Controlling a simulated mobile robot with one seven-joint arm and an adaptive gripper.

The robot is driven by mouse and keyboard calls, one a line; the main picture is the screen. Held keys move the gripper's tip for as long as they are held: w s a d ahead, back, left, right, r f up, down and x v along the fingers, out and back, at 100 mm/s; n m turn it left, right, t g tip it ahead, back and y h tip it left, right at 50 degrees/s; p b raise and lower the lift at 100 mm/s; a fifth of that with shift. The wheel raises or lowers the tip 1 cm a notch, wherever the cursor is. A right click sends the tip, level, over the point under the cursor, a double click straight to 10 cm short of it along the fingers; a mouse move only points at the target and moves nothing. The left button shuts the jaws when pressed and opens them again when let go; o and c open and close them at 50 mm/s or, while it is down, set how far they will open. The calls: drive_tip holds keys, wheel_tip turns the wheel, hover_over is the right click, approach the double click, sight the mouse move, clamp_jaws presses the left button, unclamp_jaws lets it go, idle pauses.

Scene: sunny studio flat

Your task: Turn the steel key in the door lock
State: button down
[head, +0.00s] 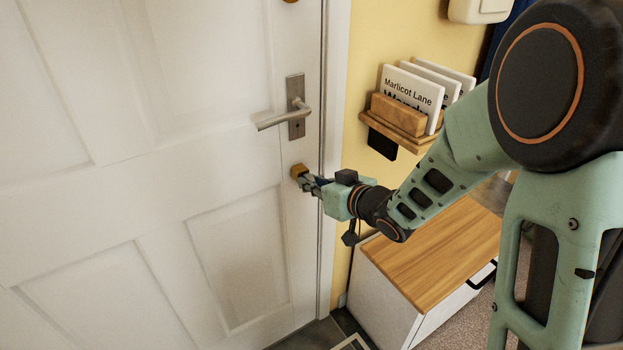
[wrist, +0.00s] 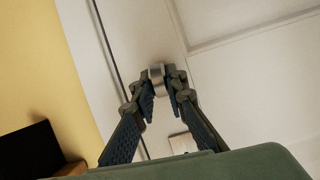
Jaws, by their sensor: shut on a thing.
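The white door (head: 225,160) is shut in its frame. A small brass-coloured lock (head: 298,170) sits on the door below the lever handle (head: 285,116). My gripper (head: 309,181) is at this lock, reaching in from the right. In the wrist view my gripper (wrist: 160,84) has its two fingers closed in on a small grey metal piece, the steel key (wrist: 156,73), at the door face. The fingers hide most of the key, and in the head view it cannot be made out. How far the key is turned cannot be told.
A wooden letter rack (head: 398,115) with several cards hangs on the yellow wall right of the door, just above my forearm. A low cabinet with a wooden top (head: 440,240) stands below my arm. The door face left of my gripper is clear.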

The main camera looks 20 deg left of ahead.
drive_tip(key=shift+m+g+y+p, duration=0.8)
drive_tip(key=shift+m+p, duration=0.7)
drive_tip(key=shift+p, duration=2)
drive_tip(key=shift+m+g+y+p, duration=0.5)
drive_tip(key=shift+m+y+p, duration=0.4)
drive_tip(key=shift+m+p, duration=0.75)
drive_tip(key=shift+s+a+m+g+y+p, duration=0.1)
drive_tip(key=shift+m+g+y+p, duration=0.2)
drive_tip(key=shift+m+y+p, duration=0.45)
drive_tip(key=shift+f+m+y, duration=0.1)
drive_tip(key=shift+m+y, duration=0.25)
drive_tip(key=shift+m, duration=0.85)
drive_tip(key=m+y+b, duration=0.1)
drive_tip(key=m, duration=0.2)
drive_tip(key=shift+a+r, duration=0.15)
drive_tip(key=shift+r, duration=0.05)
drive_tip(key=c, duration=2)
unclamp_jaws()
drive_tip(key=shift+s, duration=0.1)
drive_tip(key=shift+c, duration=0.2)
drive_tip(key=shift+o, duration=1)
